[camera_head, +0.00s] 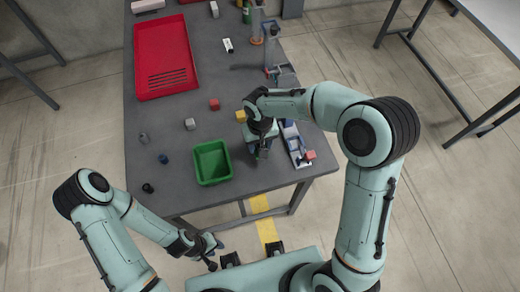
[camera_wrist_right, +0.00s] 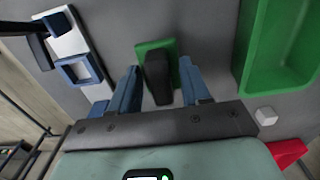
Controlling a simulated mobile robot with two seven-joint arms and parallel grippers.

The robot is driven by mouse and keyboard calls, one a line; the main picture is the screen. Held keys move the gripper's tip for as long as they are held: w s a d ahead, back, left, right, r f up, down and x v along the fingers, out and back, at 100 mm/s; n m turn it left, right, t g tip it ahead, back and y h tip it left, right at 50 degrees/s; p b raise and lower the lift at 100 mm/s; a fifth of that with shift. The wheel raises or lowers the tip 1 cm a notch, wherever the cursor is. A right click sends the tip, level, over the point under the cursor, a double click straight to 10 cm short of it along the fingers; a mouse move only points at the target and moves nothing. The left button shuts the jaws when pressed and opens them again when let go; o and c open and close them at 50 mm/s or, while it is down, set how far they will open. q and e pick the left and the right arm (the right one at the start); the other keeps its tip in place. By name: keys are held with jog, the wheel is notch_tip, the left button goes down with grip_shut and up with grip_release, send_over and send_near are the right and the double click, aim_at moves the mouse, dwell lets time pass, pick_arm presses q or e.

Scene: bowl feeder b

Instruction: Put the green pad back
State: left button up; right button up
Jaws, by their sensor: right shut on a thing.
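The green pad (camera_wrist_right: 166,46) shows in the right wrist view as a small green plate with a black block-like part (camera_wrist_right: 157,76) on it. It lies between the blue fingertips of my right gripper (camera_wrist_right: 159,68), which is shut on it. In the head view my right gripper (camera_head: 262,152) points down over the table, between the green bin and a blue and white fixture, and mostly hides the pad. Whether the pad touches the table is unclear. My left gripper (camera_head: 212,251) hangs low in front of the table, away from the pad; its jaw opening is unclear.
The green bin (camera_head: 212,163) stands left of my right gripper. The blue and white fixture (camera_head: 294,143) is close on its right, near the table edge. Small blocks lie around, including a red one (camera_head: 214,104) and a grey one (camera_head: 190,124). A red tray (camera_head: 148,82) lies farther back.

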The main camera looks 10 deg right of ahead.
jog(key=shift+f, duration=2.15)
jog(key=o, duration=0.8)
jog(key=shift+f+b, duration=0.2)
jog(key=shift+b, duration=0.1)
jog(key=o, duration=0.4)
jog(key=shift+r, duration=0.1)
jog(key=shift+r, duration=0.1)
notch_tip(320, 180, up, 12)
jog(key=shift+r+p, duration=0.1)
jog(key=shift+p, duration=0.5)
